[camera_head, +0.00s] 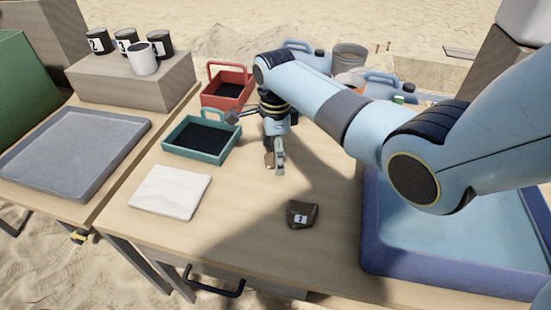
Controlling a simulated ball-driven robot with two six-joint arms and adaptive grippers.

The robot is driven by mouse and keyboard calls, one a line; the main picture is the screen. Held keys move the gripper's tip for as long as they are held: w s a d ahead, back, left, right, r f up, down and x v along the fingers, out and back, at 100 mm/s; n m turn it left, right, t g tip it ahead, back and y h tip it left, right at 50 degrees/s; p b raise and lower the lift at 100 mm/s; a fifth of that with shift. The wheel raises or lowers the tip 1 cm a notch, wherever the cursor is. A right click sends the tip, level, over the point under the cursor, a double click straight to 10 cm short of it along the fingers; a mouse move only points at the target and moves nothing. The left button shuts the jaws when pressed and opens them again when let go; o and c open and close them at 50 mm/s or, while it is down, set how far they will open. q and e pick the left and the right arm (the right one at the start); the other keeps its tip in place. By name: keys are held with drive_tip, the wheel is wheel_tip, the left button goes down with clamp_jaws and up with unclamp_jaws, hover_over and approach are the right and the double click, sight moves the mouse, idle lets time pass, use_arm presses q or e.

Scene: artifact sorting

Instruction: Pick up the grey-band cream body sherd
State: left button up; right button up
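I cannot make out a cream sherd with a grey band for sure. My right gripper (275,160) points down over the middle of the table, just right of the teal tray. A small brownish patch (269,160) shows at its fingertips; I cannot tell whether it is a sherd or part of a finger. The finger opening is too small to judge. A dark brown sherd (302,214) with a white number label lies on the bare wood in front of the gripper. My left gripper is not in view.
A teal tray (224,153) and a red tray (243,98) with dark liners stand left of the gripper. A white cloth (171,191) lies front left. A blue basin (452,269) fills the right. Cups (142,60) stand on a block. The front middle is mostly clear.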

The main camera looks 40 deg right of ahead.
drive_tip(key=c, duration=1.1)
